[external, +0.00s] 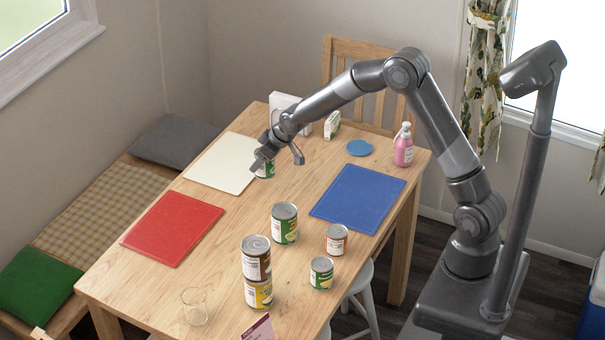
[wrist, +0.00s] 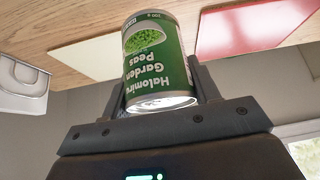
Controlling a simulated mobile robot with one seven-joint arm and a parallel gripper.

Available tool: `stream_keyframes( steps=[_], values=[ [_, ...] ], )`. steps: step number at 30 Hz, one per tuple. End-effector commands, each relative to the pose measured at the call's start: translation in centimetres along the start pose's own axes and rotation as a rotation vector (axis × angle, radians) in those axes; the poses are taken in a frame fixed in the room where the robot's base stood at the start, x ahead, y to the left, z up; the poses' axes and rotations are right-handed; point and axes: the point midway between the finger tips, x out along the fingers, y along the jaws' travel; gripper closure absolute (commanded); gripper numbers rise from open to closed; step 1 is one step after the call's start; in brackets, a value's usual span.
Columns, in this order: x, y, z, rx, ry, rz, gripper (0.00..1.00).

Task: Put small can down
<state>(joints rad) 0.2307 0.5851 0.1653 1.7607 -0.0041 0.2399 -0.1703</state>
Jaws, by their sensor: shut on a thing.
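My gripper (external: 274,159) is shut on a small green can of garden peas (wrist: 157,62). The can also shows in the external view (external: 266,171), partly hidden by the gripper, by the right edge of the white mat (external: 220,160). In the wrist view the can sits between my two fingers, its label upside down and its rim toward the gripper body. I cannot tell whether its base touches the table (external: 175,285).
A red mat (external: 172,229) lies left and a blue mat (external: 358,198) right. Several cans stand nearer the front, including a stacked pair (external: 257,272), beside a glass (external: 195,306). A pink soap bottle (external: 403,150) and blue disc (external: 359,148) stand behind. The table's middle is clear.

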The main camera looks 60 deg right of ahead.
Motion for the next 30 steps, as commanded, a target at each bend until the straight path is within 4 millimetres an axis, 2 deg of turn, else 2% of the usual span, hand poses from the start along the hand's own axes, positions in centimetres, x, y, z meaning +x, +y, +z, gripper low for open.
stream_keyframes(
  steps=[1,3,6,9,12,17,30],
  values=[
    [-0.7,2.6,0.9,0.039,0.0,0.025,0.73],
    [-1.4,5.3,2.0,0.085,0.001,0.053,0.73],
    [-2.3,8.4,3.4,0.136,0.002,0.085,0.73],
    [-3.0,10.4,4.5,0.172,0.002,0.107,0.73],
    [-3.2,11.3,5.0,0.19,0.003,0.118,0.73],
    [-2.0,10.3,4.9,0.193,0.001,0.119,0.73],
    [4.8,4.2,3.1,0.192,0.002,0.119,0.73]
  ],
)
